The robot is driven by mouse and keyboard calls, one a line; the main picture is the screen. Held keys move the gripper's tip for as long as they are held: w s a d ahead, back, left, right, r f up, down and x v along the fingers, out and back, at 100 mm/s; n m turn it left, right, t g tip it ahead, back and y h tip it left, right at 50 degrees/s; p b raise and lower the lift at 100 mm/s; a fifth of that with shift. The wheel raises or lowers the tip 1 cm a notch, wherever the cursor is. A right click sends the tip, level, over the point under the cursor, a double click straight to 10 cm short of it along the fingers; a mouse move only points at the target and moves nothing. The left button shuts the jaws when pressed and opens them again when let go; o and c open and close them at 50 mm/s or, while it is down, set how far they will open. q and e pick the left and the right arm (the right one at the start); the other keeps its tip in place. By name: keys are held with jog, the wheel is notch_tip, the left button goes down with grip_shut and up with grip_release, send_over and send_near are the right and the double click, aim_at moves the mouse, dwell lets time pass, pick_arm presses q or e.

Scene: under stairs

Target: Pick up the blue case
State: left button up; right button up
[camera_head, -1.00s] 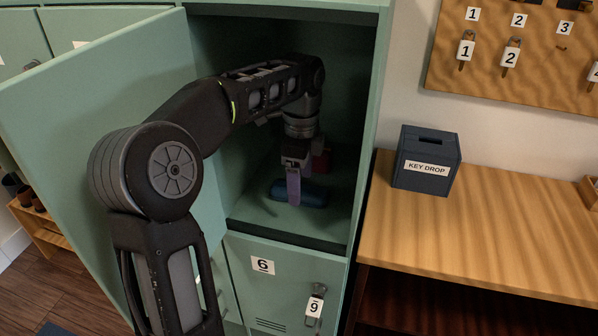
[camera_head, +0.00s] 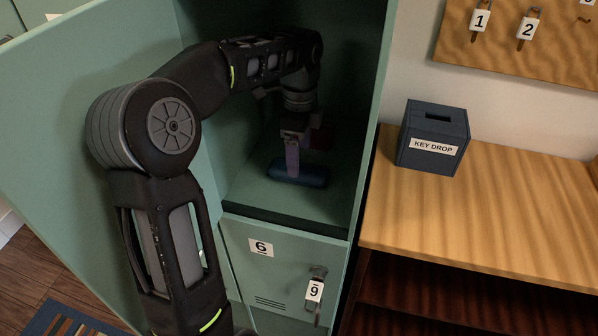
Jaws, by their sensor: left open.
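The blue case (camera_head: 312,176) lies on the floor of the open green locker compartment, in shadow. My left arm reaches in from the left, and my left gripper (camera_head: 292,172) points down at the case. Its near finger covers the left-middle part of the case. The gripper is open; the far finger is hidden, and I cannot tell whether the fingers touch the case. My right gripper does not show.
The open locker door (camera_head: 80,110) stands to the left. Below is locker door 6 (camera_head: 262,247) with a padlock tagged 9 (camera_head: 314,291). A key drop box (camera_head: 434,137) stands on the wooden shelf (camera_head: 480,220) at right.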

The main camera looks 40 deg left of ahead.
pick_arm(q)
jog(key=shift+f, duration=0.1)
notch_tip(320, 180, down, 5)
jog(key=shift+a+p, duration=0.1)
jog(key=shift+p, duration=0.4)
jog(key=shift+c, duration=0.5)
jog(key=c, duration=1.4)
jog(key=shift+c, duration=0.2)
notch_tip(320, 180, up, 7)
jog(key=shift+w+f+b, duration=0.1)
jog(key=shift+f+b, duration=0.1)
jog(key=shift+b, duration=0.1)
notch_tip(320, 180, up, 4)
jog(key=shift+f+p, duration=0.2)
jog(key=shift+p, duration=0.6)
